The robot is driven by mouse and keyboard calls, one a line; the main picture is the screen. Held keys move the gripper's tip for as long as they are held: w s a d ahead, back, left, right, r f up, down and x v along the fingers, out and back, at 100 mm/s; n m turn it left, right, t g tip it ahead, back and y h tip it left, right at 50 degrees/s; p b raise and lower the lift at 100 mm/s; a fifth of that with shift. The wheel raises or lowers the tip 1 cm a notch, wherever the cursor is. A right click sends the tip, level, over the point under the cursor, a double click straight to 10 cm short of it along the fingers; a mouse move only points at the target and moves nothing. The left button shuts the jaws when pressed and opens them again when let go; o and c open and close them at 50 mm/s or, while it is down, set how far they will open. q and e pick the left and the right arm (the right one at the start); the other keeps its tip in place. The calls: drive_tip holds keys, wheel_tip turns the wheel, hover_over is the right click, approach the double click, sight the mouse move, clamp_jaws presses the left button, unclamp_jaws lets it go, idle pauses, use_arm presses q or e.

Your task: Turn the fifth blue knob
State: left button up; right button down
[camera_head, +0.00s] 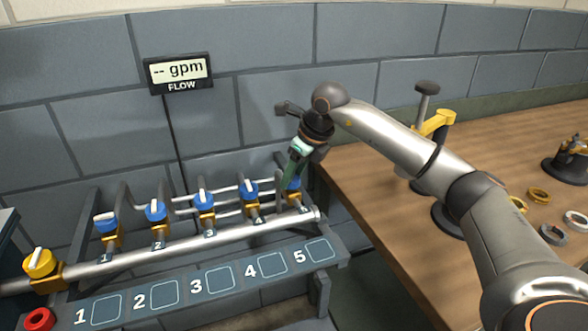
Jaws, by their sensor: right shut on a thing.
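Several blue knobs stand in a row on valves along a silver pipe (190,247), tagged 1 to 5. The fifth knob (294,184) is at the right end, partly hidden by my right gripper. The fourth knob (250,191), third knob (204,200), second knob (155,212) and first knob (105,221) run to the left, each with a white pointer. My right gripper (289,180) reaches down from above and is shut on the fifth knob. The exact finger contact is small and partly hidden. My left gripper is not in view.
A yellow knob (39,262) and a red ring (40,319) are at the lower left. A numbered panel (215,261) lies in front.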

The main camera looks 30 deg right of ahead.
drive_tip(key=m+h, duration=0.1)
drive_tip(key=m, duration=0.2)
drive_tip(key=shift+a+m+p, duration=0.15)
drive_tip(key=shift+m+p, duration=0.15)
drive_tip(key=shift+p, duration=0.05)
drive_tip(key=m+h, duration=0.1)
drive_tip(key=m, duration=0.2)
drive_tip(key=shift+a+m+h, duration=0.1)
drive_tip(key=shift+m+h, duration=0.2)
drive_tip(key=shift+h, duration=0.1)
drive_tip(key=shift+m+g+h, duration=0.3)
drive_tip(key=shift+m+h, duration=0.3)
drive_tip(key=shift+m, duration=1.2)
drive_tip(key=shift+c, duration=1.5)
unclamp_jaws()
